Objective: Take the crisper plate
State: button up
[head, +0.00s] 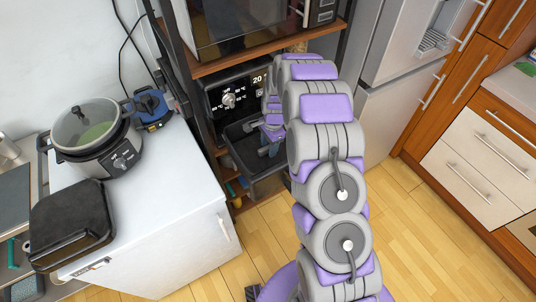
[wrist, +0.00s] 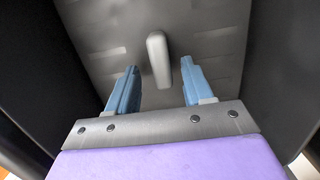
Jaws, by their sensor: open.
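The crisper plate (wrist: 100,45) is a dark grey sheet in the bottom of a black drawer in the wrist view. A light grey upright tab (wrist: 158,60) rises from its middle. My gripper (wrist: 160,68) is open, with one blue finger on each side of the tab and a gap on both sides. In the head view my gripper (head: 270,142) reaches down into the open black drawer (head: 237,158) of the air fryer (head: 222,93). There my arm hides part of the drawer, and I cannot make out the plate.
The drawer walls (wrist: 283,70) stand close around my gripper. A shelf with a microwave (head: 245,30) is above the air fryer. A white cabinet (head: 165,215) at left carries a cooker (head: 120,155) and a black appliance (head: 70,225). A fridge (head: 395,90) is right; floor in front is clear.

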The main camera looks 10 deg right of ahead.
jog(key=shift+a+f, duration=0.2)
jog(key=shift+f, duration=0.4)
jog(key=shift+a, duration=0.85)
jog(key=shift+c, duration=0.2)
jog(key=c, duration=0.3)
jog(key=shift+d, duration=0.65)
jog(key=c, duration=0.5)
jog(key=shift+c, duration=0.5)
jog(key=shift+a, duration=0.45)
grip_shut()
